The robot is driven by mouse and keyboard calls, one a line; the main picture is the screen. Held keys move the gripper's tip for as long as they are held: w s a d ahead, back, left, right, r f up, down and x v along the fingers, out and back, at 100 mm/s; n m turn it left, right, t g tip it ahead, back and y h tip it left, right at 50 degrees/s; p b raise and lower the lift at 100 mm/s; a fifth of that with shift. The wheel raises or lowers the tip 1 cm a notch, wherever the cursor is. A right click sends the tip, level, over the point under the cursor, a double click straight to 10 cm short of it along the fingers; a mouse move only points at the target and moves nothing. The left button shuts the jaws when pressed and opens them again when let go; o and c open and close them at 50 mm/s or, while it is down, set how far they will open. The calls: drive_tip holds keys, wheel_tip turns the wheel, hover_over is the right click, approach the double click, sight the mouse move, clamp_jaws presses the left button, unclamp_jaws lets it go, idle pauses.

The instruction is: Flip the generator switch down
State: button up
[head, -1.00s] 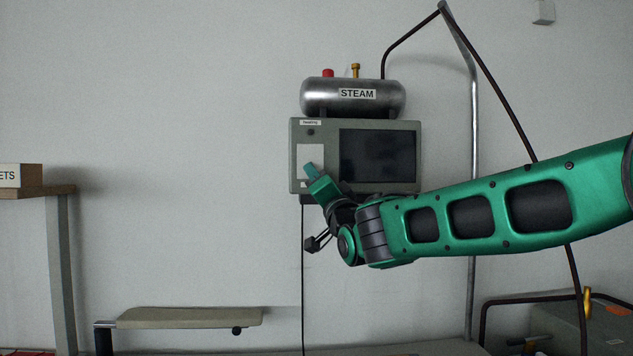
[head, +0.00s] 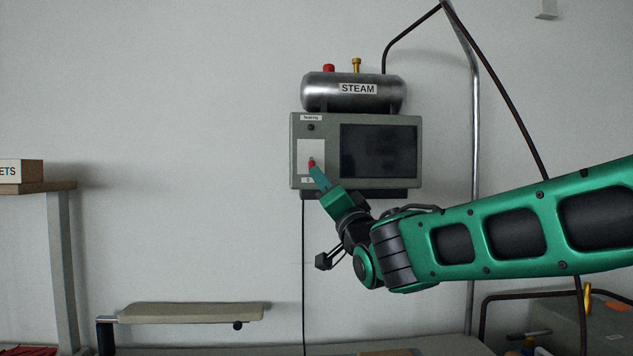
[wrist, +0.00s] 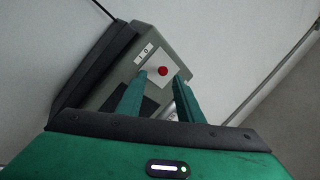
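The generator switch is a small lever with a red knob (head: 311,163) on a white plate (head: 311,149) at the left of a grey-green wall box (head: 330,122). In the wrist view the round red knob (wrist: 163,71) appears in the gap between my fingertips, seemingly just beyond them. A label (wrist: 143,54) with I and O marks is beside the plate. My gripper (head: 317,172) reaches up from below right, its fingertips close to the knob. In the wrist view my gripper (wrist: 160,80) has its fingers apart, with nothing held. Whether they touch the knob I cannot tell.
A dark screen (head: 379,151) fills the box's right side. A steel STEAM tank (head: 353,93) sits on top. A black cable (head: 303,260) hangs below. A padded board (head: 190,312) stands lower left; a metal pole (head: 475,150) is at the right.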

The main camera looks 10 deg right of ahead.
drive_tip(key=v, duration=0.5)
drive_tip(key=shift+f, duration=0.1)
drive_tip(key=shift+d, duration=0.1)
drive_tip(key=d+f+g+h, duration=0.5)
drive_tip(key=d+f+h, duration=0.1)
drive_tip(key=d+f, duration=0.7)
drive_tip(key=s+d+f+g+h, duration=0.2)
drive_tip(key=s+d+f+g, duration=0.35)
drive_tip(key=d+f, duration=0.5)
drive_tip(key=s+d+f+g, duration=0.65)
drive_tip(key=s+f, duration=0.25)
drive_tip(key=s, duration=0.3)
drive_tip(key=s+a+f+g+y, duration=0.1)
drive_tip(key=s+f+g, duration=0.1)
drive_tip(key=s, duration=0.8)
drive_tip(key=s+f+g+y, duration=0.2)
drive_tip(key=s+f+g, duration=0.1)
drive_tip(key=s, duration=0.6)
drive_tip(key=shift+s+a+f+n, duration=0.3)
drive_tip(key=shift+s+a+f, duration=0.1)
drive_tip(key=shift+f, duration=0.05)
